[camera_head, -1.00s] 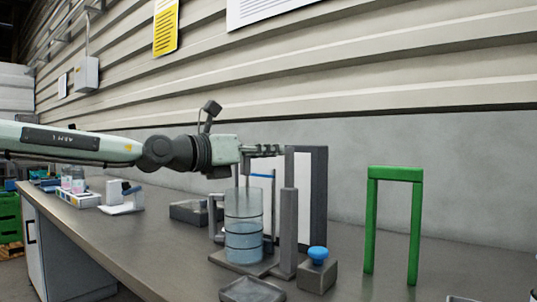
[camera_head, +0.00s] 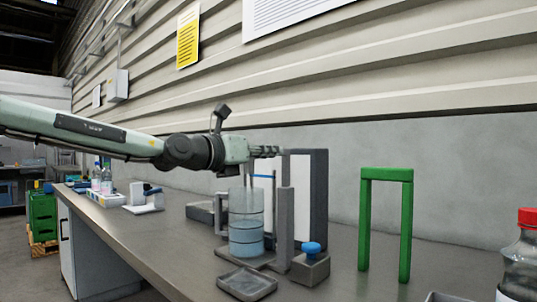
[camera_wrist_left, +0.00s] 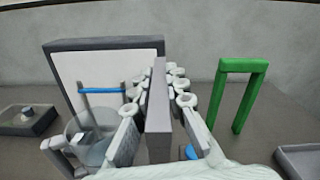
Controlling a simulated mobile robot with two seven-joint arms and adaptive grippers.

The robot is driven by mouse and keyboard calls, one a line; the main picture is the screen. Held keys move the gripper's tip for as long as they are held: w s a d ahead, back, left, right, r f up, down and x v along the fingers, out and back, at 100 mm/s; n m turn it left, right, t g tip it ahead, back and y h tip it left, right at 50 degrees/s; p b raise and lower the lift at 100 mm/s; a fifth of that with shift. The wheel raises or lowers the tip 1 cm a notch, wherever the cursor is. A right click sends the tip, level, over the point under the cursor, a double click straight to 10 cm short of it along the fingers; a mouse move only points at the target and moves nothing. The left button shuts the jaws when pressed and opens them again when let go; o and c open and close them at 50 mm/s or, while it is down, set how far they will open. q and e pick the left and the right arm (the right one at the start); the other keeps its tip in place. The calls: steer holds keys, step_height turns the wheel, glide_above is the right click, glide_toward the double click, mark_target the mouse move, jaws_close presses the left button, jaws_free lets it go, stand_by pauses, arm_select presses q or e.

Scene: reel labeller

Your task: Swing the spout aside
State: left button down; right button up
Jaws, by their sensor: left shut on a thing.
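My left gripper (camera_head: 266,152) reaches in from the left above the bench, at the top of a small apparatus. In the left wrist view its fingers (camera_wrist_left: 158,132) are on either side of a grey upright bar, which I take to be the spout (camera_wrist_left: 158,105), and they are shut on it. The apparatus has a clear cylinder (camera_head: 246,222) with bluish liquid, a grey post (camera_head: 286,222) and a white panel with a dark frame (camera_head: 318,185) behind. The gripper hides the spout's top in the head view. My right gripper is not in view.
A green upright frame (camera_head: 387,174) stands right of the apparatus. A grey box with a blue knob (camera_head: 311,250) and a shallow grey tray (camera_head: 247,284) are in front. A red-capped bottle (camera_head: 524,260) is at the right edge.

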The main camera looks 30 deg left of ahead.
arm_select(q)
steer(key=shift+r, duration=0.1)
stand_by(0.3)
steer(key=c, duration=1.5)
jaws_free()
steer(key=shift+c, duration=0.2)
steer(key=s+a, duration=0.2)
steer(key=s, duration=1)
